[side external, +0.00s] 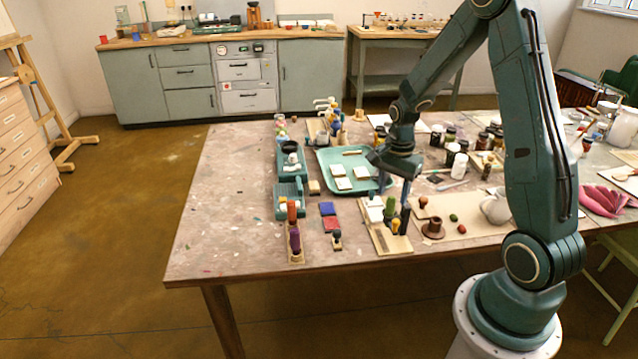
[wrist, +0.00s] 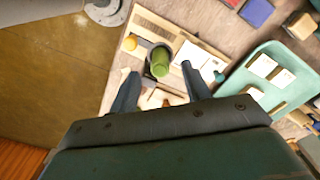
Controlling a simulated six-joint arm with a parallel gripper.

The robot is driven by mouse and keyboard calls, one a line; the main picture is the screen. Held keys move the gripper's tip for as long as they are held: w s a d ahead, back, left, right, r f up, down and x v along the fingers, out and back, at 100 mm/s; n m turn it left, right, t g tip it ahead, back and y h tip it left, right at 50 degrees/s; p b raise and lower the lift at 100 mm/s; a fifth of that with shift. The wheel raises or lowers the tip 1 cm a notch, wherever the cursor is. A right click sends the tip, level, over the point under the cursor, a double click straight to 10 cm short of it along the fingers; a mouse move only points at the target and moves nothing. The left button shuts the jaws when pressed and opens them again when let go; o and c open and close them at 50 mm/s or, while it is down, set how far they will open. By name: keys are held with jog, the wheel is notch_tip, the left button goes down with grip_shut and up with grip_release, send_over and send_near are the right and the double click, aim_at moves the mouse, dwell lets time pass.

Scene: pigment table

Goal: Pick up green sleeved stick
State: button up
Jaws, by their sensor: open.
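The green sleeved stick (wrist: 160,60) stands on a light wooden rack (wrist: 133,48), with a dark ring around part of it. In the wrist view it lies just ahead of and between the fingers of my gripper (wrist: 159,70), which are open and apart from it on both sides. In the side view the green stick (side external: 390,206) shows on the rack (side external: 380,242), and my gripper (side external: 398,208) points down over it. The finger partly overlaps the stick there, so I cannot tell their exact depth or whether they touch.
An orange-yellow knob (wrist: 131,42) stands on the same rack, near white blocks (wrist: 187,57). A teal tray (side external: 330,157) with white tiles is behind. A purple stick (side external: 295,240), red and blue pads (side external: 328,209) and a brown pot (side external: 433,229) stand nearby.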

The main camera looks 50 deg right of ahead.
jog(key=shift+f, duration=1.1)
grip_shut()
jog(key=shift+r, duration=0.15)
notch_tip(320, 180, up, 20)
dwell(0.5)
jog(key=shift+w, duration=0.1)
dwell(0.4)
